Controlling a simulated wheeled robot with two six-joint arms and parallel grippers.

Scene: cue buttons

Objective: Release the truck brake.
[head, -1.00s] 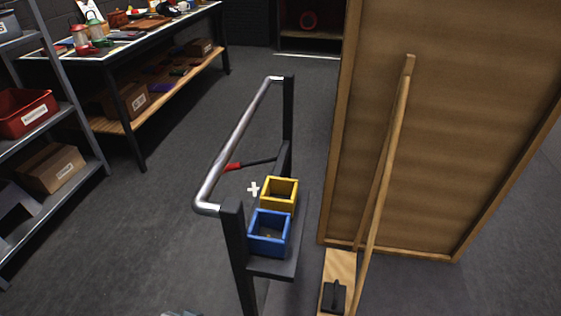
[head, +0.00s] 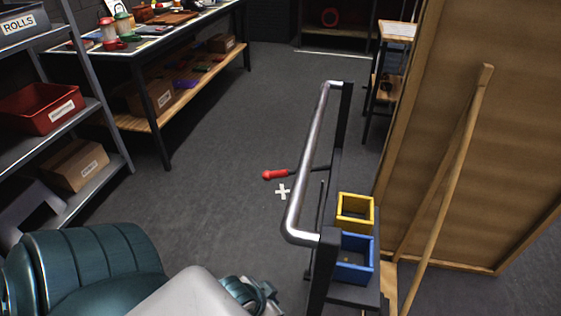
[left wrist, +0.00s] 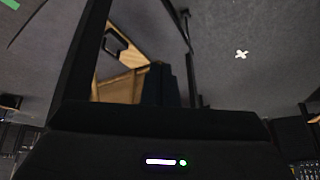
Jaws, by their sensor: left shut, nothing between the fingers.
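The truck is a dark frame with a bent steel push bar (head: 302,180). Its brake lever, a thin black rod with a red grip (head: 275,174), sticks out to the left, beyond the bar and near the far post. My left arm enters the head view from the bottom left, its wrist low and left of the truck's near post. In the left wrist view, the dark housing of my left gripper (left wrist: 172,84) fills the bottom, its fingers shut and empty. The lever cannot be made out there. My right gripper is not in view.
Yellow (head: 355,210) and blue (head: 354,257) bins sit on the truck's shelf. A white cross (head: 282,191) marks the view near the lever; it also shows in the left wrist view (left wrist: 241,54). A shelf rack with a red bin (head: 42,107) stands left. Floor between is clear.

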